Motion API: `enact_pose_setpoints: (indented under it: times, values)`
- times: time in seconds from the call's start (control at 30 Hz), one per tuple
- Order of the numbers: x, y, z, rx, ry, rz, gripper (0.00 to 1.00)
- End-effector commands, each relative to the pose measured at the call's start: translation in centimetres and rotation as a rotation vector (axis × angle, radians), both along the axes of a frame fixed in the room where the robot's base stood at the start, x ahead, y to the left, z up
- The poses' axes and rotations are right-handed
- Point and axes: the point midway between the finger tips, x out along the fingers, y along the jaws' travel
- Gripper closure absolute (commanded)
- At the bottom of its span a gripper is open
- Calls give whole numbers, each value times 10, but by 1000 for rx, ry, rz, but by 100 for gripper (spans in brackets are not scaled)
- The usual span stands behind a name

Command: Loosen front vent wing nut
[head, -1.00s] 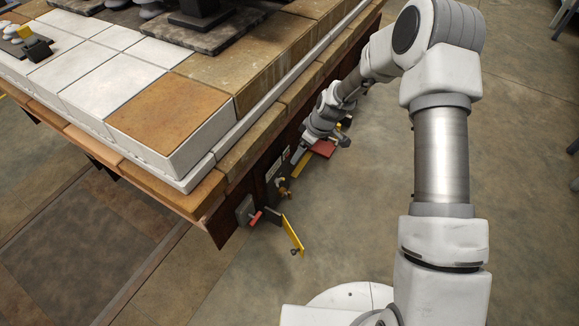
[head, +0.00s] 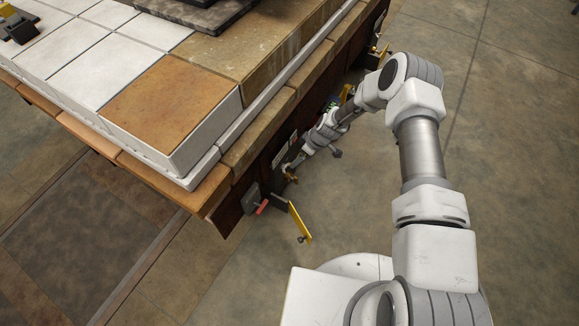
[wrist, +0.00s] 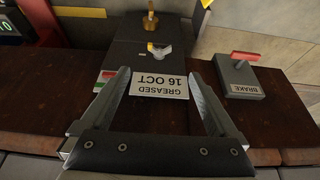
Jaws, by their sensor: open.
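My gripper (wrist: 161,78) is open and empty in the wrist view, its two fingers spread over a panel on the side of the kiln car. A pale wing-shaped fitting (wrist: 158,50) sits on a dark box (wrist: 128,58), just beyond the fingertips and between their lines. A brass fitting (wrist: 150,21) stands farther out. I cannot tell which is the front vent wing nut. In the head view my gripper (head: 291,165) is close to brass fittings (head: 291,178); whether it touches them is unclear.
A white label (wrist: 160,84) reads "GREASED 16 OCT", upside down. A grey brake box (wrist: 240,80) with a red lever (wrist: 245,56) lies to the right. A yellow bar (head: 299,222) sticks out near the car's corner.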

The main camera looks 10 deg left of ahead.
Motion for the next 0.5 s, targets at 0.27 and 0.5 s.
enact_pose_setpoints:
  times: [0.27, 0.5]
  values:
    - [7, 23, -63, -1, 0, 2, 5]
    - [13, 38, -101, -1, 0, 2, 5]
